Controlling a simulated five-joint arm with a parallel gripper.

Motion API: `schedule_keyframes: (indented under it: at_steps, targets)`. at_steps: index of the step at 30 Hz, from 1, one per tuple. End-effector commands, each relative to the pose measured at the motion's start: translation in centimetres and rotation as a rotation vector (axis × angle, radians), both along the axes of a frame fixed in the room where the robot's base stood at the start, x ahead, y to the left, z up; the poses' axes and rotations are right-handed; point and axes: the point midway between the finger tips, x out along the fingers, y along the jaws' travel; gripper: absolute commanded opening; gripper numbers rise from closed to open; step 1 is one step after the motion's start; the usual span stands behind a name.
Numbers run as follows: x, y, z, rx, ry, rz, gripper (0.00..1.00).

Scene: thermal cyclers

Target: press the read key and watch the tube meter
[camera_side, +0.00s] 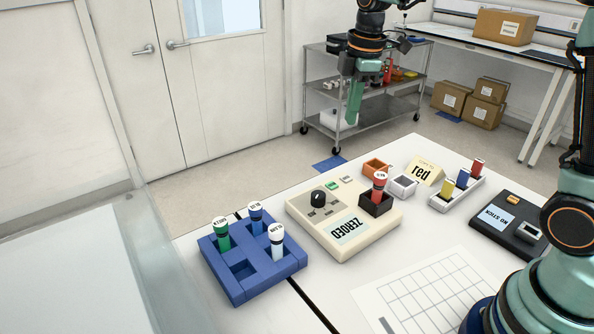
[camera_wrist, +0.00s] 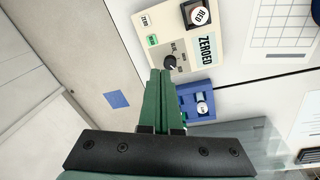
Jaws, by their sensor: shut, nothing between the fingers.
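The tube meter (camera_side: 318,222) is a cream box on the white table, with a black knob (camera_side: 318,198) and a display (camera_side: 352,229) reading "ZEROED". A green key (camera_side: 331,184) and a white key (camera_side: 347,180) sit at its back edge. In the wrist view the white key (camera_wrist: 145,20) reads "ZERO"; the green key's (camera_wrist: 152,40) lettering is too small to be sure of. A red tube (camera_side: 379,186) stands upright in the meter's dark well (camera_side: 377,207). My gripper (camera_side: 353,118) is shut and empty, high above the table behind the meter, touching nothing.
A blue rack (camera_side: 238,294) with green, blue and white-capped tubes stands left of the meter. A black device (camera_side: 510,222) is farther right.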

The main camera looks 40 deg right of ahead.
Motion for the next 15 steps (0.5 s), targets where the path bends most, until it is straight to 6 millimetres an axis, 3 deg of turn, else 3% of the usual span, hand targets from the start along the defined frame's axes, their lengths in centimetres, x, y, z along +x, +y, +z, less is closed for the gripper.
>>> schedule_keyframes:
  at_steps: [6,15]
  targets:
    - [3.2,-0.5,-3.1,-0.02,0.081,0.243,0.0]
    - [4.9,-0.8,-5.3,-0.023,0.129,0.413,0.0]
